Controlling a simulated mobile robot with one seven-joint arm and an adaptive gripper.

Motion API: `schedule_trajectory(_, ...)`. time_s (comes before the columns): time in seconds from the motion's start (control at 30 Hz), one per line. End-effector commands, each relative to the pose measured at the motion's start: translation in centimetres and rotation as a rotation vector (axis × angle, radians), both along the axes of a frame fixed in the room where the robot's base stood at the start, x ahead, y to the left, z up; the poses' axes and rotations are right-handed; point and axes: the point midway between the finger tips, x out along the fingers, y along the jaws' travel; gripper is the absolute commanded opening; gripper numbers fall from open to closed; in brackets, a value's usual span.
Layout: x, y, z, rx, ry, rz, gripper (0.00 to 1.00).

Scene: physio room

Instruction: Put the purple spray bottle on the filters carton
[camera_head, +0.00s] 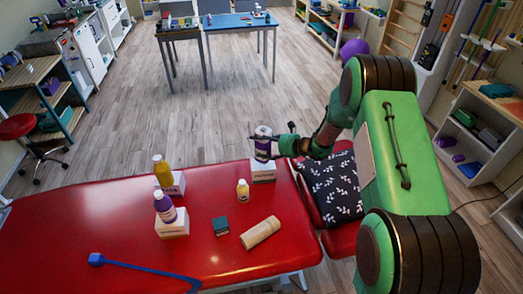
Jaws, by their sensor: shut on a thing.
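My gripper (270,143) is shut on a purple and white bottle (263,133), which looks upright. The bottle is directly above or on a white carton (263,173) at the far edge of the red table; I cannot tell whether it touches the carton's top. The carton has dark lettering too small to read surely. Another purple bottle with a white label (165,208) stands on a second white carton (173,228) at the left. The fingers partly hide the held bottle's lower part.
A patterned cushion (332,187) lies at the right.

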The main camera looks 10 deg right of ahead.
Motion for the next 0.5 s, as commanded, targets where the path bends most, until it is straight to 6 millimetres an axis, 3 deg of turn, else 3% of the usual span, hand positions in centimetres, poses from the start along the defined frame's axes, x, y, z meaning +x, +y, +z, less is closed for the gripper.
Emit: schedule_trajectory(0.5, 0.33, 0.0, -0.6, 0.001, 0.001, 0.0, 0.33)
